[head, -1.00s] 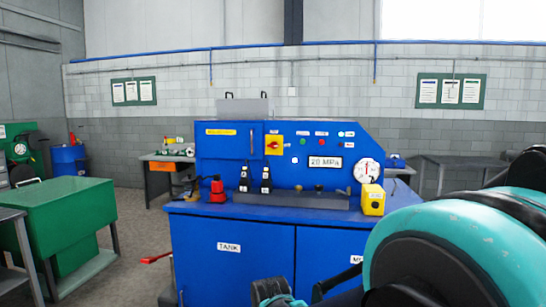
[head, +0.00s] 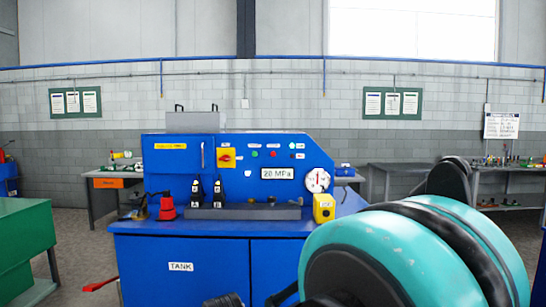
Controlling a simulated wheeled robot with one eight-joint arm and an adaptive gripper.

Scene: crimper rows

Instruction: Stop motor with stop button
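The blue machine (head: 222,160) stands ahead of me in the head view, with a sloped right edge on its upright panel. A small red button (head: 273,154), which looks like the stop button, sits on the panel. A small green button (head: 254,154) is to its left. Both labels are too small to read. A red rotary switch on a yellow plate (head: 226,157) is further left. The large teal and black links at the lower right are my arm. My gripper cannot be made out; only dark parts of mine show at the bottom edge.
A yellow box (head: 324,208) and a round gauge (head: 317,180) are at the machine's right end. A red object (head: 167,207) stands on its left top. Grey tables (head: 400,180) stand behind right.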

